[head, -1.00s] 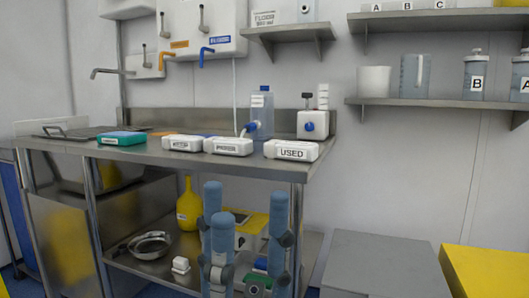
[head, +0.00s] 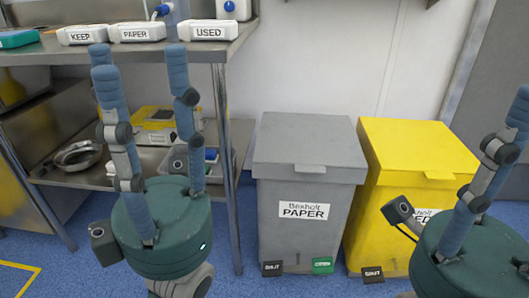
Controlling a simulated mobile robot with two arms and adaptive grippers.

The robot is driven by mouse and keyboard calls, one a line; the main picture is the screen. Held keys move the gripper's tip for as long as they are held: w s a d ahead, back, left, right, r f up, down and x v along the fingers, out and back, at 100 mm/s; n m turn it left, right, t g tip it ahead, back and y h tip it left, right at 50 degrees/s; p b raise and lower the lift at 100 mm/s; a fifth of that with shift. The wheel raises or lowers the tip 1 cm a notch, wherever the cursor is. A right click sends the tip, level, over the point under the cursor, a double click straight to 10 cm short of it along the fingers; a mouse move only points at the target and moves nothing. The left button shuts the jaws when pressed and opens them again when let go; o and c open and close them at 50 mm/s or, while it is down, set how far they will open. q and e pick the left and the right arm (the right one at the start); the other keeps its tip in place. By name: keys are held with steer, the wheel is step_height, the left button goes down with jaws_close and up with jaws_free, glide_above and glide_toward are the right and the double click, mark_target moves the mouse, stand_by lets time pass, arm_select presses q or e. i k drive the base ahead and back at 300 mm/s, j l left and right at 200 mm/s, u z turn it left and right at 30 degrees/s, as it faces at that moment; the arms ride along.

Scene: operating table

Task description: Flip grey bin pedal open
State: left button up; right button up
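The grey bin (head: 301,218) stands on the floor right of the steel table, labelled "PAPER", with its lid (head: 305,140) down. At its foot are a black "SHUT" pedal (head: 272,268) and a green "OPEN" pedal (head: 323,265), side by side. My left gripper (head: 138,62) is in front of the table, left of the bin and apart from it. Its fingers point up, spread and empty. My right gripper (head: 500,150) is at the right edge, in front of the yellow bin. It is partly cut off, so its opening cannot be judged.
A yellow bin (head: 415,150) stands right of the grey one, lid down, with a black "SHUT" pedal (head: 372,275); my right gripper hides part of it. The steel table (head: 222,55) bears white boxes, and its leg (head: 228,170) stands just left of the grey bin. Blue floor (head: 245,285) shows in front.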

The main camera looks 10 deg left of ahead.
mark_target(320, 266)
steer(key=i+j, duration=0.1)
steer(key=j, duration=1.35)
